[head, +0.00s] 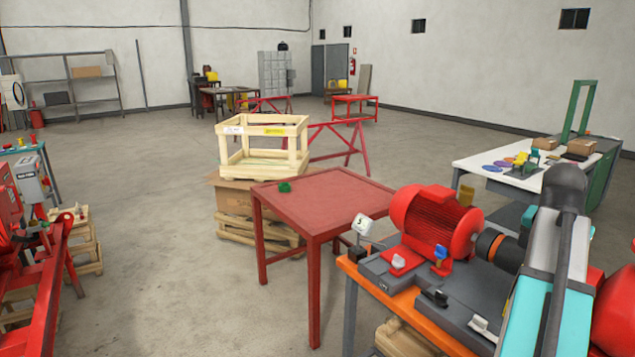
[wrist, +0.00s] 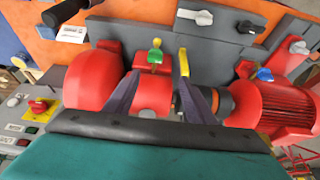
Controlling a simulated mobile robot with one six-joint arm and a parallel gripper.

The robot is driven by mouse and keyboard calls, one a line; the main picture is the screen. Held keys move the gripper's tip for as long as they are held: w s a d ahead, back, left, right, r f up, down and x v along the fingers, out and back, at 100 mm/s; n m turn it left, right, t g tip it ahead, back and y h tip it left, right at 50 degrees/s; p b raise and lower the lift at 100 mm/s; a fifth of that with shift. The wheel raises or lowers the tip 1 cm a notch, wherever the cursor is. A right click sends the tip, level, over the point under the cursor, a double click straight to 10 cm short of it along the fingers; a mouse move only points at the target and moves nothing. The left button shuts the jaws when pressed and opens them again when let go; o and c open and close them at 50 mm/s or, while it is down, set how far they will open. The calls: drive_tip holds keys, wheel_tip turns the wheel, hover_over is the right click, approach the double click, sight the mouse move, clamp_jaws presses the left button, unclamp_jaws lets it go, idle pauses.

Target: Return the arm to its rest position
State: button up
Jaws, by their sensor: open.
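My gripper (wrist: 158,82) shows in the wrist view with its two dark fingers apart. Nothing is visibly held. A green-and-yellow handle (wrist: 155,56) on a red pump body (wrist: 95,78) appears between and beyond the fingertips; I cannot tell the distance to it. A yellow lever (wrist: 184,62) stands beside the right fingertip. In the head view my arm (head: 545,285) reaches over the right side of the pump skid (head: 400,275), and the gripper itself is hidden there.
The red motor (head: 435,222) and dark coupling (head: 490,244) lie close to my arm. A red table (head: 320,200) with a small green part (head: 285,187) stands left of the skid. A wooden crate (head: 263,130) is behind it. Open floor (head: 150,210) lies left.

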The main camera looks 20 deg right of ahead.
drive_tip(key=w+a+f+n+g+y, duration=0.1)
drive_tip(key=w+a+f+n, duration=0.1)
drive_tip(key=w+a+f, duration=0.45)
drive_tip(key=w+a+f+n+g+y, duration=0.1)
drive_tip(key=w+a+f, duration=0.2)
drive_tip(key=a+f, duration=0.65)
drive_tip(key=w+a+f+n+y, duration=0.15)
drive_tip(key=w+a+f, duration=0.25)
drive_tip(key=f, duration=0.7)
drive_tip(key=a+f+n+g, duration=0.2)
drive_tip(key=a+f, duration=0.7)
drive_tip(key=f, duration=0.2)
drive_tip(key=s+a+f+n+g, duration=0.1)
drive_tip(key=s+a+f+n, duration=0.1)
drive_tip(key=s+a+f, duration=0.45)
drive_tip(key=s+a+f+n+g, duration=0.1)
drive_tip(key=s+a+f, duration=0.2)
drive_tip(key=a+f, duration=0.6)
drive_tip(key=s+a+f+n+g+b, duration=0.1)
drive_tip(key=s+a+f+n, duration=0.4)
drive_tip(key=s+f, duration=0.8)
drive_tip(key=s+a, duration=0.2)
drive_tip(key=a, duration=0.1)
drive_tip(key=shift+s+a+y, duration=0.15)
drive_tip(key=shift+s+y, duration=0.2)
drive_tip(key=shift+f, duration=0.1)
drive_tip(key=shift+c, duration=0.3)
